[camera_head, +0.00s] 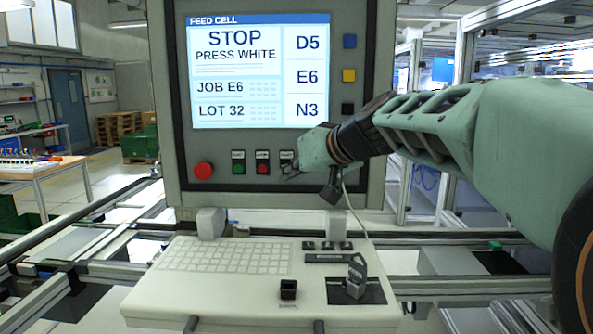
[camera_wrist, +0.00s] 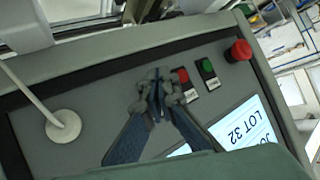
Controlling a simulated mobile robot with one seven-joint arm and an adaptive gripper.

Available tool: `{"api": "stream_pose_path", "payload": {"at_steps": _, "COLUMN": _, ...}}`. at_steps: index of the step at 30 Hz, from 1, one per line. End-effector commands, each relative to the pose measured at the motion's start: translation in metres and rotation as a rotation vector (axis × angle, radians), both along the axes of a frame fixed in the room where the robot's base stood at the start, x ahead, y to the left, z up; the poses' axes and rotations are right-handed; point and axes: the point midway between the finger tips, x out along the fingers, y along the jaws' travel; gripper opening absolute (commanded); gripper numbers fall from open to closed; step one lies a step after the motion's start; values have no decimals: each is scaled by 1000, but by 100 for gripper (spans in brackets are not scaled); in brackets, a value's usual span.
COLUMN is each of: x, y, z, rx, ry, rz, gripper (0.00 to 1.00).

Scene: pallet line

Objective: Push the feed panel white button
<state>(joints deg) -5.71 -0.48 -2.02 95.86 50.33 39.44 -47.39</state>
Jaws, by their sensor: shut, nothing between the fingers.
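The feed panel (camera_head: 383,60) stands upright, and its screen (camera_head: 260,70) reads "STOP PRESS WHITE". Below the screen are a green button (camera_head: 238,168), a red button (camera_head: 262,168) and a third labelled button plate (camera_head: 287,155) at the right of the row. My gripper (camera_head: 289,172) is shut and empty in front of that third plate and covers most of it, so no white cap shows. In the wrist view my gripper (camera_wrist: 158,84) is beside the red button (camera_wrist: 183,77), with the green button (camera_wrist: 207,68) farther along. I cannot tell whether the fingertips touch the panel.
A large red mushroom button (camera_head: 203,171) sits left of the row. Blue (camera_head: 350,41), yellow (camera_head: 348,75) and black (camera_head: 348,109) buttons line the panel's right side. A keyboard shelf (camera_head: 210,290) juts out below. A white cable (camera_wrist: 30,92) meets the panel near my gripper.

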Motion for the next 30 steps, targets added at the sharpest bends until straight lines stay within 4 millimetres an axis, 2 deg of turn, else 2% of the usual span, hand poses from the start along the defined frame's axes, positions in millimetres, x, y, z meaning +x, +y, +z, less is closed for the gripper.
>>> {"api": "stream_pose_path", "payload": {"at_steps": 30, "x": 10, "y": 0, "z": 0, "rx": 0, "ry": 0, "rz": 0, "gripper": 0}}
